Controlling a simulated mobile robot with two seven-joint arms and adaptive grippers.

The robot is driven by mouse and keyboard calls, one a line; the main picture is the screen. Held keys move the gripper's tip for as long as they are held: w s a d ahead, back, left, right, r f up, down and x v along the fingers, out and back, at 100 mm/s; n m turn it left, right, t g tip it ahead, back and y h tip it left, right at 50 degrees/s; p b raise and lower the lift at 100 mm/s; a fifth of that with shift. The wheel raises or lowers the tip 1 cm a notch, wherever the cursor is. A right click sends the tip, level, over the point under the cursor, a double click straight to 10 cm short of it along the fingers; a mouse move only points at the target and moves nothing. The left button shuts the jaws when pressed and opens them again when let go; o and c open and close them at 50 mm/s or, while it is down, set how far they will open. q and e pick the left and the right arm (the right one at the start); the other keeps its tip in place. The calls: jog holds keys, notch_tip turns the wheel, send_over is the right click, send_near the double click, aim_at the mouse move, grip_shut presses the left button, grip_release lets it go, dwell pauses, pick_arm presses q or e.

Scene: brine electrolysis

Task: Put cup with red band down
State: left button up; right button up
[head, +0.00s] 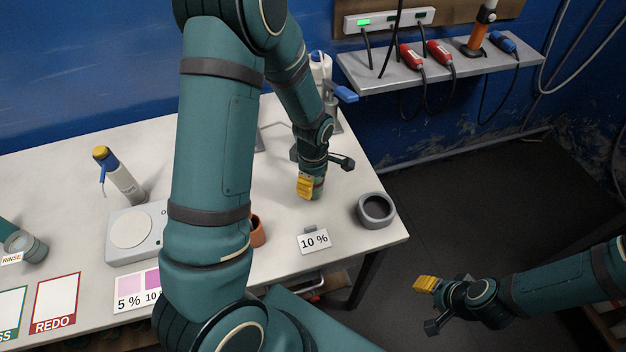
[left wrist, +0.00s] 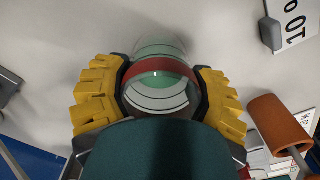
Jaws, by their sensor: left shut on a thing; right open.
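The cup with red band (left wrist: 160,72) is clear with a red ring and pale green contents, and sits between the yellow fingers of my left gripper (left wrist: 160,98) in the left wrist view. In the head view my left gripper (head: 312,186) points down over the right part of the white table, left of a grey ring-shaped holder. There the cup is mostly hidden by the fingers. I cannot tell whether its base touches the table. My right gripper (head: 428,292) is open and empty, out over the dark floor to the right of the table.
A "10 %" sign (head: 315,241) and the grey round holder (head: 376,210) stand near the table's right front edge. A terracotta cup (head: 258,232) is partly behind my arm. A scale (head: 133,229) and a yellow-capped bottle (head: 120,177) stand left. A shelf (head: 440,72) holds plugs.

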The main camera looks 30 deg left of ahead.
pick_arm(q)
jog(key=o, duration=1.4)
jog(key=shift+f, duration=0.15)
jog(key=shift+r, duration=0.4)
notch_tip(320, 180, up, 12)
jog(key=p, duration=0.2)
jog(key=shift+f, duration=0.2)
